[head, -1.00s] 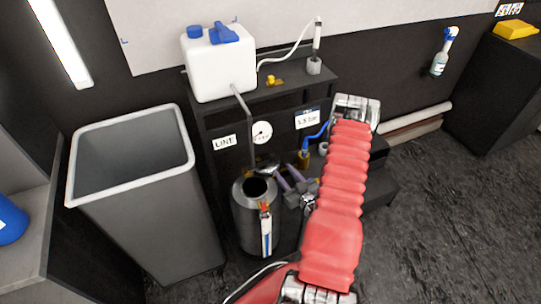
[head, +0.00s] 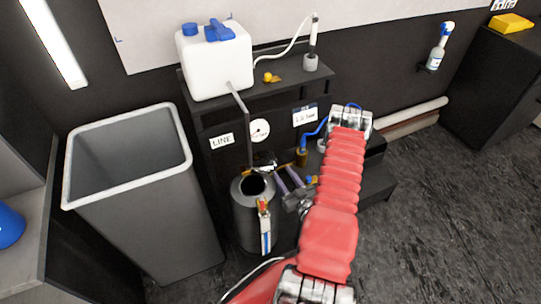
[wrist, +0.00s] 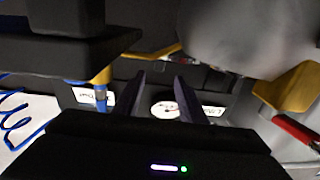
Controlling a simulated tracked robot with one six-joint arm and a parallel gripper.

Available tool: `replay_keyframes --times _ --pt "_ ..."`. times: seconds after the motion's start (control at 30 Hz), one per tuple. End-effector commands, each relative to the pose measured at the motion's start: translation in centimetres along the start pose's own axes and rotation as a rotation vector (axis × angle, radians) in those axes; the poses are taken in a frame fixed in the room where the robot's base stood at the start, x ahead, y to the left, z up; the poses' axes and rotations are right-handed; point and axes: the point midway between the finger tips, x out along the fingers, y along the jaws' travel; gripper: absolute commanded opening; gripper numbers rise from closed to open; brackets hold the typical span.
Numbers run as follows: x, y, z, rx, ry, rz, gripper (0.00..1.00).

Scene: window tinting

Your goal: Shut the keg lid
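The keg (head: 248,222) is a dark metal cylinder standing on the floor in front of the bench. Its round top opening shows dark and uncovered. A dark, shiny piece (head: 265,162) with a yellowish strip sits at the rear of the opening. It looks like the raised lid, but its exact angle is unclear. My gripper (head: 287,175) is just right of the keg's top, its purple-grey fingers pointing toward the bench. In the wrist view my gripper (wrist: 160,80) has its fingers apart, with nothing seen between them. A blurred grey rounded shape (wrist: 240,35) there may be the keg.
A grey open bin (head: 145,200) stands left of the keg. The bench carries a white tank (head: 215,68), a gauge (head: 260,130) and a "LINE" label (head: 222,141). A tagged tap (head: 265,225) hangs on the keg's front. The floor at right is clear.

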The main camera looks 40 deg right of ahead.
Motion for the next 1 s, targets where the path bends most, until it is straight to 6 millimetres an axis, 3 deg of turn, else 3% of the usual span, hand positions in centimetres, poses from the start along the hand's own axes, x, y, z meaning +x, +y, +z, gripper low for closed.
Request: replay_keyframes --times 0.7,1.0 --pt "10.6 0.1 -0.1 -0.002 0.001 0.0 0.38" --pt "11.9 0.1 0.0 0.0 0.0 0.003 0.38"
